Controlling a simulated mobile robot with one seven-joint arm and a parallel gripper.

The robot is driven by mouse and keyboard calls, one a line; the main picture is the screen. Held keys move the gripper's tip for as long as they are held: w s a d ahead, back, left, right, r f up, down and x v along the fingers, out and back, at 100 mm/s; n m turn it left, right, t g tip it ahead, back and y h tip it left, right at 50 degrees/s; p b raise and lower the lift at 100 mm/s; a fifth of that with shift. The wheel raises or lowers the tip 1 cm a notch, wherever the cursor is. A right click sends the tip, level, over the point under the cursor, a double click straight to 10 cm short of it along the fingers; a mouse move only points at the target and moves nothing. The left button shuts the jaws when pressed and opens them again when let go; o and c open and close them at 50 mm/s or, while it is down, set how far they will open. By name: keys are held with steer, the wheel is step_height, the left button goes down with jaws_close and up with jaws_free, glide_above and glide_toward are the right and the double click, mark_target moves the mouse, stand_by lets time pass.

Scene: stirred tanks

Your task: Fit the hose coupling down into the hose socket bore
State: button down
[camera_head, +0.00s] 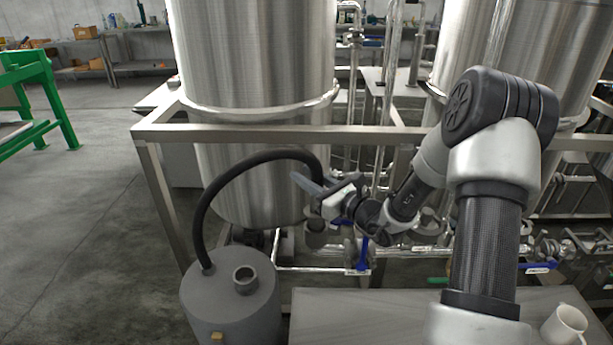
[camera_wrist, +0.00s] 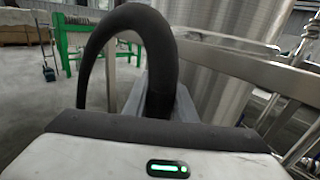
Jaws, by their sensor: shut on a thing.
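My gripper (camera_head: 308,186) is shut at the end of a black hose (camera_head: 238,169), in front of the steel tank. The hose arches from the top of a grey drum to my gripper. It also shows in the wrist view (camera_wrist: 138,22), running down between the grey fingers. The hose coupling at its end is mostly hidden by my gripper. A short grey cylinder (camera_head: 316,234) shows just below the gripper; I cannot tell whether it is the coupling's lower end. An open upright grey stub (camera_head: 245,286), seemingly the hose socket, stands on the drum, left of and below my gripper.
The grey drum (camera_head: 215,312) stands at the lower left. A steel frame rail (camera_head: 250,135) crosses in front of the tank (camera_head: 250,70). Blue-handled valves (camera_head: 361,262) and pipes lie below the gripper. A white mug (camera_head: 563,325) stands on the table (camera_head: 370,310) at right.

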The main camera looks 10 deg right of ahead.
steer(key=shift+f+b, duration=1.6)
steer(key=shift+f, duration=0.5)
steer(key=c, duration=1.4)
jaws_free()
steer(key=shift+f, duration=0.1)
steer(key=p+v, duration=0.2)
steer(key=v, duration=1.5)
steer(key=shift+s+d, duration=0.1)
steer(key=shift+s, duration=0.1)
